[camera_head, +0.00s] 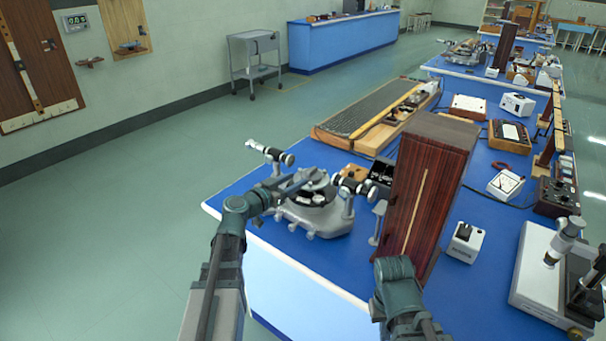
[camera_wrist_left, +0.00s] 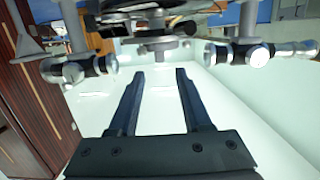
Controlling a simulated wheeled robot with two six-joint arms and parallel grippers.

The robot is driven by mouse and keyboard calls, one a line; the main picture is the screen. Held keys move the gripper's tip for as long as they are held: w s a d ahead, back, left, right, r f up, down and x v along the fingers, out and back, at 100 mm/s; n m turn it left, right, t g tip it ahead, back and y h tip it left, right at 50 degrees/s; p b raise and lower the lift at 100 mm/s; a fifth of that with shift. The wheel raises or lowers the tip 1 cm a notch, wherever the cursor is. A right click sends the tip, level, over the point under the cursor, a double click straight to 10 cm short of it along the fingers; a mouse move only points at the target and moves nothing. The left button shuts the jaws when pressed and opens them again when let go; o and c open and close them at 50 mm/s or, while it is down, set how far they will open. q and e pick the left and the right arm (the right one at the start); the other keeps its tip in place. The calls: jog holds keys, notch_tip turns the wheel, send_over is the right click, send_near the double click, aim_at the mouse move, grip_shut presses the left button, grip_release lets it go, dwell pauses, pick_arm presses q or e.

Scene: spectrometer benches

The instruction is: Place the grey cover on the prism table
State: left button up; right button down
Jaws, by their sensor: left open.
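The spectrometer (camera_head: 312,212) stands near the blue bench's left edge, with a tube arm on each side and a dark round table (camera_head: 314,196) in its middle. In the left wrist view its central column (camera_wrist_left: 160,42) shows beyond my fingers, between two tubes. My left gripper (camera_wrist_left: 160,72) is open, with nothing seen between its fingers. In the head view my left gripper (camera_head: 300,182) reaches over the spectrometer and partly hides its top. I cannot pick out the grey cover for certain. My right arm shows at the lower middle, but its gripper is not seen.
A tall dark-red wooden case (camera_head: 425,190) stands close right of the spectrometer. A black box (camera_head: 381,172) is behind it. A small white device (camera_head: 465,242) and a microscope (camera_head: 556,262) stand to the right. A long board (camera_head: 372,108) lies behind. The floor at left is clear.

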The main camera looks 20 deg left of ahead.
pick_arm(q)
jog(key=v, duration=0.5)
jog(key=shift+d, duration=0.1)
dwell(0.3)
jog(key=s+d+f+m+g+h+p, duration=0.15)
jog(key=s+d+f+g, duration=0.3)
jog(key=d, duration=0.55)
jog(key=s+d+f+m+g+p, duration=0.1)
jog(key=s+d+f+g+p, duration=0.3)
jog(key=d, duration=0.6)
jog(key=s+d+g+y, duration=0.1)
jog(key=s, duration=0.1)
jog(key=s+d+f+g, duration=0.1)
jog(key=s+g, duration=0.1)
jog(key=s+d+f+g+y+p, duration=0.1)
jog(key=s, duration=0.2)
jog(key=shift+d+f+n+g+y, duration=0.1)
jog(key=shift+f+n+g+y, duration=0.05)
jog(key=shift+n+g+y, duration=0.15)
jog(key=s+a+n+g+y+p, duration=0.1)
jog(key=s+n+g+y, duration=0.1)
jog(key=s+y, duration=0.4)
jog(key=shift+s+a+p, duration=0.35)
jog(key=shift+s, duration=0.35)
jog(key=shift+g, duration=0.25)
